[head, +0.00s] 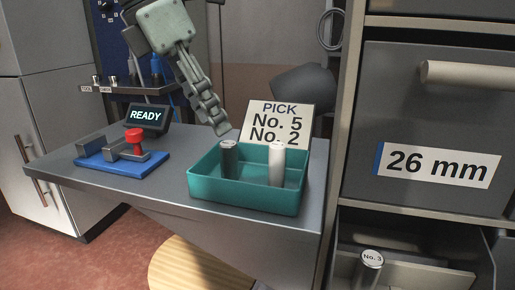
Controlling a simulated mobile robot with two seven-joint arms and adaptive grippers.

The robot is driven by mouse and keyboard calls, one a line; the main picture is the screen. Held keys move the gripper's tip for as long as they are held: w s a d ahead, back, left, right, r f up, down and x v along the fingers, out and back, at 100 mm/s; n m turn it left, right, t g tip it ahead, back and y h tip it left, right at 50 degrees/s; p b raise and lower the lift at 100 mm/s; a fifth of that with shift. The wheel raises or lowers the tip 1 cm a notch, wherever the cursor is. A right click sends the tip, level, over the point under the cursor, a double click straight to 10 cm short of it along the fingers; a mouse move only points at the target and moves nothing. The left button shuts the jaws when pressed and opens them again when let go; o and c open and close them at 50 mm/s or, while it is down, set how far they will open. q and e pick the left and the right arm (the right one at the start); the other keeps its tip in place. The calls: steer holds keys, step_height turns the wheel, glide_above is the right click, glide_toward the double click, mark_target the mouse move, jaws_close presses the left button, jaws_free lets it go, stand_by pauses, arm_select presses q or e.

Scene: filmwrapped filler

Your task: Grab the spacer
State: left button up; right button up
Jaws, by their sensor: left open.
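A teal tray (245,198) on the grey table holds two upright cylinders, which look like spacers. One is a dark grey cylinder (229,163) at the left, with a pale marked top too small to read. The other is a white cylinder (276,166) at the right. A third cylinder (371,268), with top marked "No. 3", stands in the open lower drawer. My left gripper (222,129) reaches down from above, open, its fingertips just above and behind the dark cylinder. I cannot tell whether they touch it. My right gripper is out of view.
A card (278,122) reading "PICK No. 5 No. 2" stands behind the tray. A blue fixture (122,163) with a red knob and a "READY" display (147,116) are at the left. A cabinet drawer (435,125) labelled "26 mm" is at the right, above the open drawer.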

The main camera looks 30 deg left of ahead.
mark_target(222, 144)
arm_select(q)
steer(key=shift+f, duration=0.25)
steer(key=x, duration=0.7)
steer(key=shift+s+a+f, duration=0.1)
steer(key=shift+s+f, duration=0.05)
jaws_close()
